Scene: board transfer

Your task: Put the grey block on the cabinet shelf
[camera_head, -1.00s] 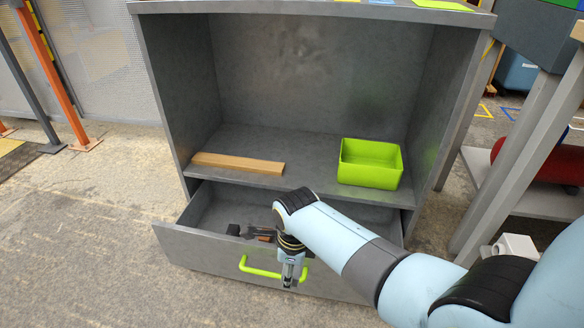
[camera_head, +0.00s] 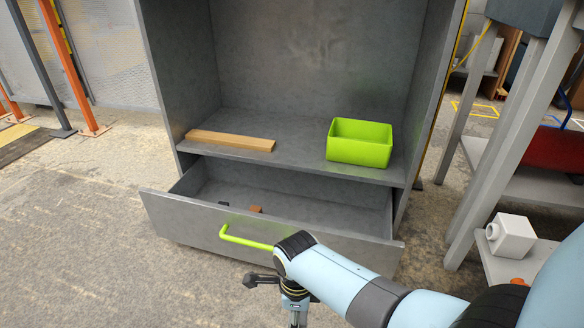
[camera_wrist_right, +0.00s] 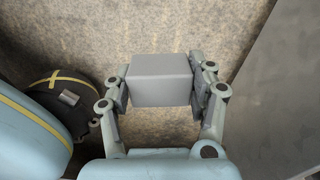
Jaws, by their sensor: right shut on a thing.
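The grey block (camera_wrist_right: 160,82) is between the fingers of my right gripper (camera_wrist_right: 162,92), which is shut on it, in the right wrist view. Below the block I see bare floor. In the head view my right gripper (camera_head: 298,316) hangs at the bottom edge in front of the cabinet, partly cut off, and the block is not visible there. The cabinet shelf (camera_head: 300,150) is above an open drawer (camera_head: 190,222). A wooden board (camera_head: 230,141) lies on the shelf's left, and a green bin (camera_head: 360,143) stands on its right. My left gripper is not in view.
The open drawer juts out below the shelf, with a green handle (camera_head: 245,240), a small brown block (camera_head: 255,209) and a small dark piece. The shelf is clear between board and bin. A rack at the right holds a white block (camera_head: 511,237).

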